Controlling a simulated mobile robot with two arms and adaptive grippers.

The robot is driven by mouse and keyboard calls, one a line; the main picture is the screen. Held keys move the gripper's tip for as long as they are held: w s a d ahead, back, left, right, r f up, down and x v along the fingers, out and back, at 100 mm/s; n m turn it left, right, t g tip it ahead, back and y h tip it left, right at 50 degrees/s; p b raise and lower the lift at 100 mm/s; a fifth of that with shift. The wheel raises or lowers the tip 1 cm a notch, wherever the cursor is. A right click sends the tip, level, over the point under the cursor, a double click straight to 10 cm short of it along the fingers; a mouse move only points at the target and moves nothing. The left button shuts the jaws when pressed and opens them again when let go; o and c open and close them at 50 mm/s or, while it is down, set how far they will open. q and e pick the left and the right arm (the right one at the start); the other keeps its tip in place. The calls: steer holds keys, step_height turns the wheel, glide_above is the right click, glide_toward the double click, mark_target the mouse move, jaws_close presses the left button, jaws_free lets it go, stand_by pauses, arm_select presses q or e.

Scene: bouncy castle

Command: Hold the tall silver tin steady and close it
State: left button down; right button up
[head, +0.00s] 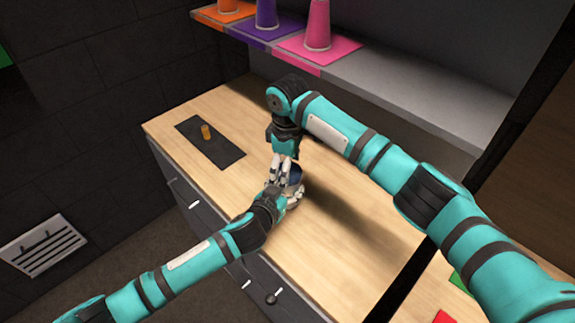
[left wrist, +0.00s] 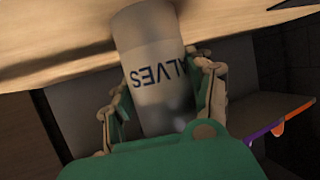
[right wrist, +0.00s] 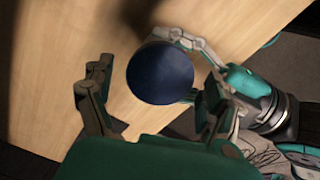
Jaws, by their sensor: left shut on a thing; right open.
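The tall silver tin (left wrist: 150,55) stands on the wooden counter, with dark blue lettering on its side in the left wrist view. My left gripper (head: 284,196) is shut around its side. A round dark blue top (right wrist: 160,73) shows in the right wrist view, and part of it in the head view (head: 295,172). I cannot tell whether it is a lid fully seated on the tin. My right gripper (head: 282,163) points down over the tin, open, its fingers apart on either side of the blue top in the right wrist view. My fingers hide much of the tin in the head view.
A small orange cylinder (head: 206,132) stands on a black mat (head: 228,156) at the counter's far left. A grey shelf (head: 385,82) behind holds orange, purple and pink (head: 318,28) cones on matching mats.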

steer(key=shift+c, duration=0.5)
steer(key=c, duration=1.2)
steer(key=o, duration=1.4)
step_height(320, 180, up, 12)
steer(key=shift+r, duration=0.1)
arm_select(q)
steer(key=shift+c, duration=2)
jaws_free()
